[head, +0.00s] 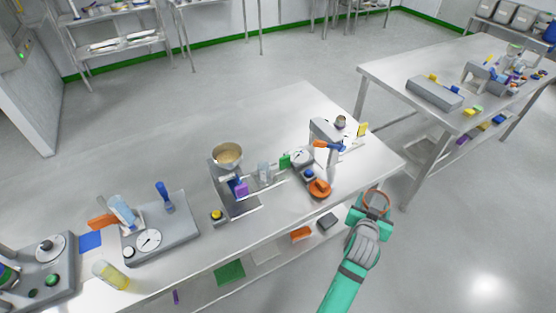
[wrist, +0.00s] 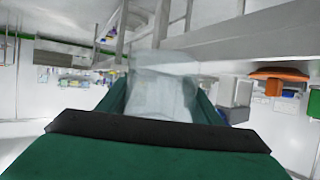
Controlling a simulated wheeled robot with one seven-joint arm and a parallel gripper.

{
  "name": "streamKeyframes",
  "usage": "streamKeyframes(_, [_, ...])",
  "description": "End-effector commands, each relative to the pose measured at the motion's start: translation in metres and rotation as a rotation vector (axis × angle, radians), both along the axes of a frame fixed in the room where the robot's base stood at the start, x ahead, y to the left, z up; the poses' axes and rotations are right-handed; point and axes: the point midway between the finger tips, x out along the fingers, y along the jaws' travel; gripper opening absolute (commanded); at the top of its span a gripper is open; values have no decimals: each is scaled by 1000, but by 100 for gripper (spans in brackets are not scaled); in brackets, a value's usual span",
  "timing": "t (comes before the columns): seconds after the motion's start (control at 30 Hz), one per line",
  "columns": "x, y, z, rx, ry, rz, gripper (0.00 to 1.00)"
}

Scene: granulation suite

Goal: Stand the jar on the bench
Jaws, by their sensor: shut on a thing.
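A clear, see-through jar (wrist: 162,85) stands out in the wrist view between the two green fingers of my gripper (wrist: 160,105). My gripper is shut on it. In the head view my gripper (head: 374,204) is off the front right edge of the near bench (head: 285,120), with floor behind it. The jar is hard to make out there; only a reddish ring shows between the fingers. I cannot tell the jar's exact tilt. It is apart from the bench top.
The bench's front strip holds a balance (head: 160,240), a stand with a tan bowl (head: 227,156), an orange-based device (head: 320,188) and small blocks. The back middle of the top is bare. A second bench (head: 400,72) stands at the right, across a gap.

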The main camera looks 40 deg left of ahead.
Motion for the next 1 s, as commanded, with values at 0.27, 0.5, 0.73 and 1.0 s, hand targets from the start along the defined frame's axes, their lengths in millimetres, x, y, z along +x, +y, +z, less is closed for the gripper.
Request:
streamKeyframes(0.27, [-36, 154, 45, 9, 1, 337, 5])
streamKeyframes(0.5, [-84, 247, 75, -1, -8, 580, 5])
streamKeyframes(0.73, [-110, 282, 87, -10, -17, 686, 5])
streamKeyframes(1.0, [-113, 285, 78, -10, -14, 697, 5])
